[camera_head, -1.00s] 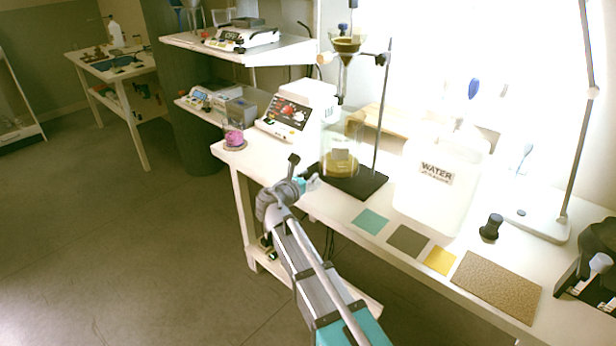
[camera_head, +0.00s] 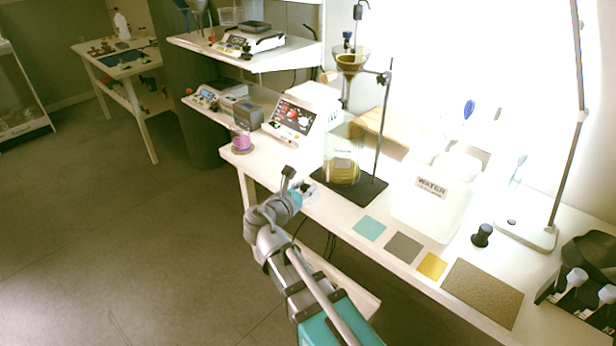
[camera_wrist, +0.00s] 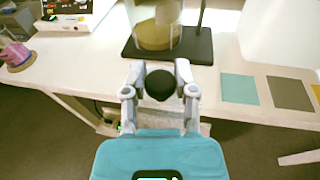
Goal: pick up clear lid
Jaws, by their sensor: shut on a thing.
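My gripper (camera_head: 306,188) is in front of the table edge, left of the black stand base. In the wrist view my gripper (camera_wrist: 158,76) has its two fingers closed on a dark round knob (camera_wrist: 161,85). This may be the knob of the clear lid, but I cannot make out any clear part around it. In the head view the held thing is too small to tell. A glass vessel with pink contents (camera_head: 241,141) stands on a round coaster at the table's left end; it also shows at the left in the wrist view (camera_wrist: 14,52).
A beaker with yellow liquid (camera_head: 341,172) stands on the stand's black base (camera_head: 362,190). A white water container (camera_head: 428,212) is to its right. Flat teal (camera_head: 369,228), grey (camera_head: 403,247) and yellow (camera_head: 431,266) squares lie along the front edge. A white device (camera_head: 292,122) stands behind.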

